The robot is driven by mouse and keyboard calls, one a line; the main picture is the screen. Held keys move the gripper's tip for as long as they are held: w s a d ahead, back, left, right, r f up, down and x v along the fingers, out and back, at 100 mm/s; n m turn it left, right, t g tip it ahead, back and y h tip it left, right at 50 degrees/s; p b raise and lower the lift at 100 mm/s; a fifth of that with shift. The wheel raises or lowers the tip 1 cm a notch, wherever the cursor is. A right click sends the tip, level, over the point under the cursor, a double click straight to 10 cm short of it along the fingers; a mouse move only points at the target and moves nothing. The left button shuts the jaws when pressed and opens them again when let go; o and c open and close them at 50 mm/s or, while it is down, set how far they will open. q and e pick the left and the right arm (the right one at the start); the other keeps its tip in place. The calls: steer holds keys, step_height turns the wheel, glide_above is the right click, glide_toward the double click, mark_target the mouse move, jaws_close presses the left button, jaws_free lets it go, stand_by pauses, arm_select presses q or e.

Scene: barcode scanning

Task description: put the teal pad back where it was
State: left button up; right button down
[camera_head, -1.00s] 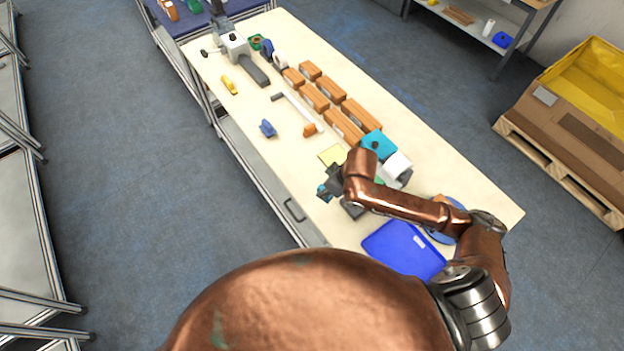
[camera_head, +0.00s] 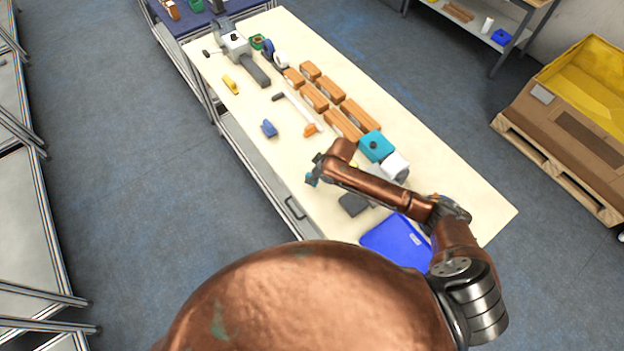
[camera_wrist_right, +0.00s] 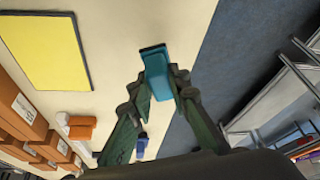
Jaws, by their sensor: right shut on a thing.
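The teal pad (camera_wrist_right: 157,72) is a small teal block with a dark strip along its far end. My right gripper (camera_wrist_right: 161,82) is shut on it, with a finger on either side. In the head view the pad (camera_head: 311,179) shows small beside my right gripper (camera_head: 316,170), over the table's left edge side. Its height above the table is hard to tell. A yellow square (camera_wrist_right: 45,50) lies flat on the table in the wrist view. My arm covers most of it in the head view. My left gripper is not in view.
A teal box (camera_head: 377,146), a white roll (camera_head: 396,166), a dark grey pad (camera_head: 353,204) and a blue tray (camera_head: 398,240) lie around my right arm. Several orange-brown boxes (camera_head: 343,124) stand further back. A blue item (camera_head: 269,128) lies near the left edge. Bare tabletop (camera_head: 285,160) lies between.

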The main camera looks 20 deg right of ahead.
steer(key=shift+w+f, duration=0.4)
steer(key=shift+f, duration=1.7)
steer(key=shift+f, duration=0.1)
steer(key=c, duration=1.8)
jaws_free()
steer(key=v, duration=1.2)
steer(key=shift+a, duration=0.1)
steer(key=shift+w, duration=0.1)
